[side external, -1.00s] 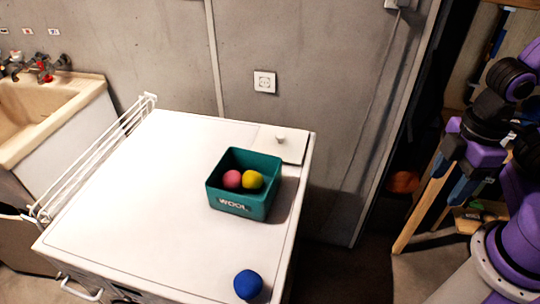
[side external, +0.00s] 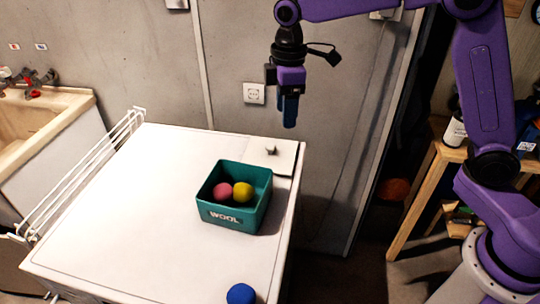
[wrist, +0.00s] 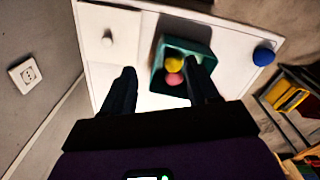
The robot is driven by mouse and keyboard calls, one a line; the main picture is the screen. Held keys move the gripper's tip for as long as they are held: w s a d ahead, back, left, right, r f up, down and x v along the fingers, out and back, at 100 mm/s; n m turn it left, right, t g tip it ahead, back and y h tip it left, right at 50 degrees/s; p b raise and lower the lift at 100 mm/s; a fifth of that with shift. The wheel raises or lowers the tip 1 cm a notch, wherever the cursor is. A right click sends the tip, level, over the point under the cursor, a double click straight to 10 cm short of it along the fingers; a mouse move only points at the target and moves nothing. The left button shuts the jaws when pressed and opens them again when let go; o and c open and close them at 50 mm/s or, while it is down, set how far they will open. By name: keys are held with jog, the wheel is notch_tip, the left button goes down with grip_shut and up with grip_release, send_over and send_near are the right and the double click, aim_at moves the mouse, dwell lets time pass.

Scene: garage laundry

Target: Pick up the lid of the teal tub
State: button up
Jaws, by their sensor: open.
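The lid (side external: 284,158) is a flat pale square with a small knob. It lies on the white machine top behind the teal tub, near the back right corner; in the wrist view it is at upper left (wrist: 122,32). The teal tub (side external: 230,216), marked WOOL, stands uncovered with a pink ball (side external: 222,191) and a yellow ball (side external: 243,192) inside. My gripper (side external: 289,122) points down, open and empty, above the back right of the machine, apart from the lid. In the wrist view its two fingers (wrist: 160,78) are spread, with the tub partly behind the right one.
A blue ball (side external: 241,294) lies near the machine's front right. The left of the white top (side external: 120,215) is clear. A wall with a socket (side external: 254,93) rises behind. A white rack (side external: 85,175) and a sink (side external: 45,120) are at left; a wooden shelf (side external: 412,200) is at right.

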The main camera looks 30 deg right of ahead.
send_over(270, 146)
notch_tip(270, 146, down, 3)
jog(key=f, duration=1.2)
jog(key=shift+w+f, duration=0.15)
jog(key=shift+w, duration=0.25)
jog(key=shift+s+f, duration=0.2)
jog(key=shift+f, duration=1.1)
jog(key=shift+s+f, duration=0.15)
jog(key=shift+f, duration=1.15)
grip_shut()
